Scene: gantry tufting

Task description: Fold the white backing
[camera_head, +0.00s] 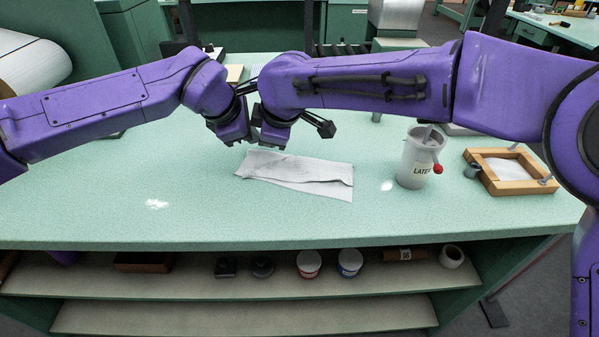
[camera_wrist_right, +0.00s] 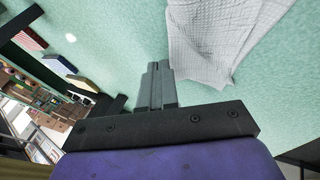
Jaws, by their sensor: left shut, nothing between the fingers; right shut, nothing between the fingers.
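The white backing (camera_head: 290,172) lies on the green worktop in the middle of the head view. It looks folded lengthwise, with one layer over another and a slightly uneven front edge. Its textured cloth also shows in the right wrist view (camera_wrist_right: 222,38). My left gripper (camera_head: 240,141) is above the worktop by the backing's far left corner, shut and empty. My right gripper's fingers (camera_wrist_right: 156,75) are shut and empty beside the cloth in the right wrist view. In the head view my right wrist crosses close to the left gripper, so the right fingertips are mostly hidden.
A grey latex bucket (camera_head: 413,165) with a red knob stands right of the backing. The worktop left of the backing is clear. Tubs (camera_head: 309,262) sit on the shelf below.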

